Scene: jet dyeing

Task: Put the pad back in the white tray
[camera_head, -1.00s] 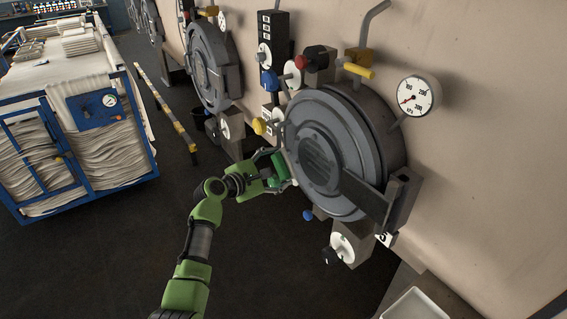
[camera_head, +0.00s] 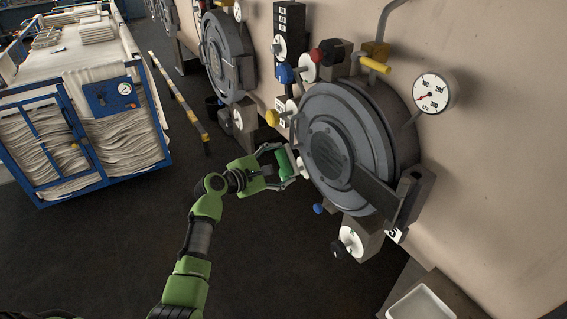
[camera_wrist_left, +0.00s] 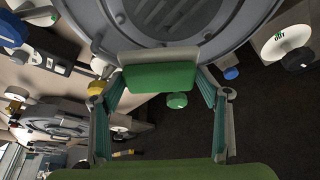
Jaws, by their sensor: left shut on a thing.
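The green pad (camera_head: 283,162) is between the fingertips of my left gripper (camera_head: 287,163), which is shut on it, beside the left edge of the round grey door (camera_head: 330,150). In the left wrist view the pad (camera_wrist_left: 160,77) spans between the fingers, with a grey strip along its far side and the door behind it. The white tray (camera_head: 423,303) is at the bottom right of the head view, cut off by the frame edge. Its visible inside looks empty. My right gripper is not in view.
A pressure gauge (camera_head: 433,93), a yellow handle (camera_head: 375,64) and several coloured valve knobs stick out around the door. A blue cart of white cloth (camera_head: 85,110) stands at the left. A striped yellow and black bar (camera_head: 180,100) is behind. The dark floor between is clear.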

